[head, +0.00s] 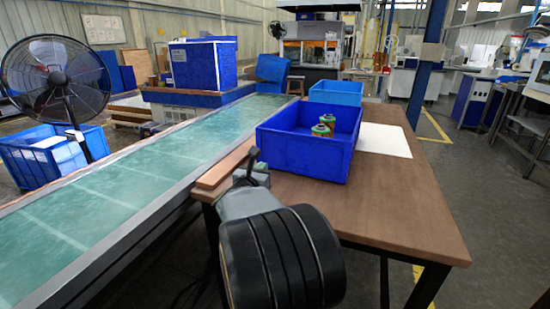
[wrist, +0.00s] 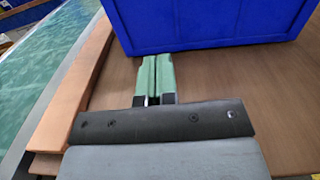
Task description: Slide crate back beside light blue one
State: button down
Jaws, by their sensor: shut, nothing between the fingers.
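A dark blue crate (head: 300,157) stands on the brown wooden table (head: 410,205), with two green-capped cartridges (head: 325,126) inside it. A light blue crate (head: 336,93) stands behind it at the table's far end. A white sheet (head: 384,140) lies to the right of the dark blue crate. In the wrist view the dark blue crate's near wall (wrist: 210,22) fills the top. My gripper (wrist: 157,62) has green fingers, closed together, with their tips close to the foot of that wall. I cannot tell whether they touch it.
A wooden strip (head: 226,165) runs along the table's left edge, and it also shows in the wrist view (wrist: 75,85). A conveyor with a green belt (head: 120,195) lies left of it. The table's front right is clear. A blue post (head: 424,75) stands behind.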

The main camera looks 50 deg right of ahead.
aim_at(278, 150)
jog(key=x, duration=1.1)
jog(key=shift+w+d, duration=0.1)
jog(key=shift+d, duration=0.15)
